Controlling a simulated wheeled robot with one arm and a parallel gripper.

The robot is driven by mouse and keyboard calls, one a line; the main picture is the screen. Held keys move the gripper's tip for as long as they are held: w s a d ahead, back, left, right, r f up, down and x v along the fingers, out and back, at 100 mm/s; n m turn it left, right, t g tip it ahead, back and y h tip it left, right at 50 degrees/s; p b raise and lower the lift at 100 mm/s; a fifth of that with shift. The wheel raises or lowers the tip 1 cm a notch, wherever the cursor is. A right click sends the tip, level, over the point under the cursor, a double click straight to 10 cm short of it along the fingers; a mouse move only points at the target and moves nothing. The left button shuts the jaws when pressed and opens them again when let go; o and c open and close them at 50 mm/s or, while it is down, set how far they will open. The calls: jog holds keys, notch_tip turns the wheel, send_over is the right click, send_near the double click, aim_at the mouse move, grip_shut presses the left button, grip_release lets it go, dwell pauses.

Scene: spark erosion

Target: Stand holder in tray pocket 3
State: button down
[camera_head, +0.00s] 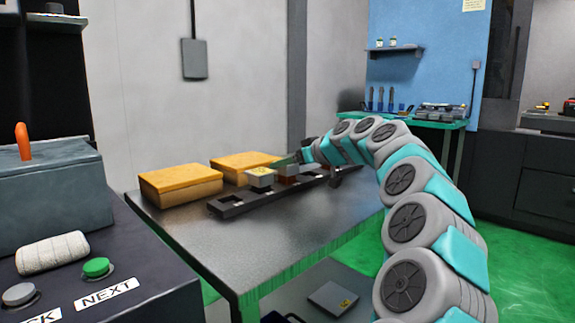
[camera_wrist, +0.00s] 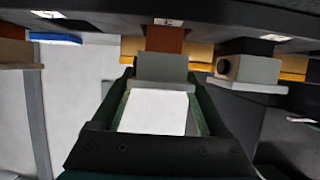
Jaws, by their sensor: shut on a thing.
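In the head view my gripper (camera_head: 298,158) is at the dark tray (camera_head: 232,208) on the metal table, partly hidden by my arm. In the wrist view my gripper (camera_wrist: 158,105) is shut on a grey holder (camera_wrist: 162,67) with a reddish-brown block (camera_wrist: 165,38) on its tray side. This brown block is close to the tray (camera_wrist: 215,14); I cannot tell whether it touches or sits in a pocket. Another grey holder (camera_head: 261,177) with a yellow mark stands at the tray, left of the held one. The pocket numbers are not readable.
Two orange-yellow boxes (camera_head: 180,184) (camera_head: 243,164) lie behind the tray. The table's front (camera_head: 262,240) is clear. A dark console with a green button (camera_head: 96,267) stands at the left. A flat grey piece (camera_head: 333,298) lies on the lower shelf.

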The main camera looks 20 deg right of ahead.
jog(key=shift+f, duration=0.15)
jog(key=shift+f, duration=0.15)
grip_release()
jog(key=shift+s+r, duration=0.1)
jog(key=shift+r, duration=0.1)
jog(key=v, duration=1.1)
jog(key=shift+s+b, duration=0.35)
jog(key=shift+b, duration=0.05)
jog(key=shift+d+r, duration=0.15)
